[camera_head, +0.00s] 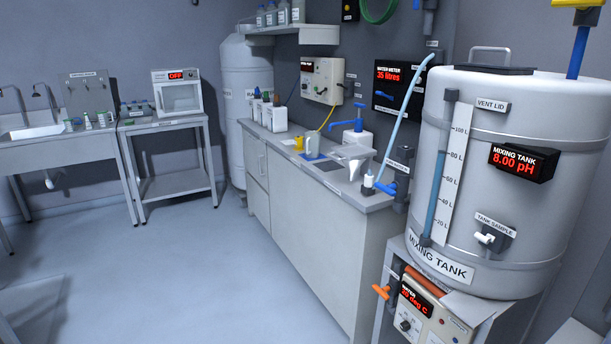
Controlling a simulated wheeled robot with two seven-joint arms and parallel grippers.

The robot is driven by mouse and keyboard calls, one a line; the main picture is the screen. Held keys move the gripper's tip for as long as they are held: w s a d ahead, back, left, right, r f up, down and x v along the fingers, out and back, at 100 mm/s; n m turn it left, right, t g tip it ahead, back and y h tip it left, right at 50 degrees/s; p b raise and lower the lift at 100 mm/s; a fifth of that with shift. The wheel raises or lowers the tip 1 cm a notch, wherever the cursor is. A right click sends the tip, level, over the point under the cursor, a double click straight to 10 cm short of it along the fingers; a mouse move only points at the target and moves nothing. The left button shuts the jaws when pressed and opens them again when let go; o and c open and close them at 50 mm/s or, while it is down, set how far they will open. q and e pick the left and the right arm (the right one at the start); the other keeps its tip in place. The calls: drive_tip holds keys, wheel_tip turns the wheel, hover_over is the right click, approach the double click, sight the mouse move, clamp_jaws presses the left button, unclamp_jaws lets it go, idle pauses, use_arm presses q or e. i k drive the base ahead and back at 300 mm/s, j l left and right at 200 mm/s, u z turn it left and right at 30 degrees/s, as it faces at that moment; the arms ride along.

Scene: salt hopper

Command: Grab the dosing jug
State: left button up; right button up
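A small pale grey jug-like vessel (312,146), probably the dosing jug, stands upright on the counter (335,180) in the middle of the head view. It is on or beside a blue mat (313,158). It is too small for me to read any label. A yellow cup (299,143) stands just left of it. Neither of my grippers shows in this view.
A large mixing tank (520,150) fills the right side, with an orange-handled valve (381,291) below. The floor (190,280) in front is clear.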

sight(312, 139)
drive_tip(key=i+u, duration=0.15)
drive_tip(key=i, duration=0.9)
drive_tip(key=i+l+u, duration=0.15)
drive_tip(key=i, duration=0.85)
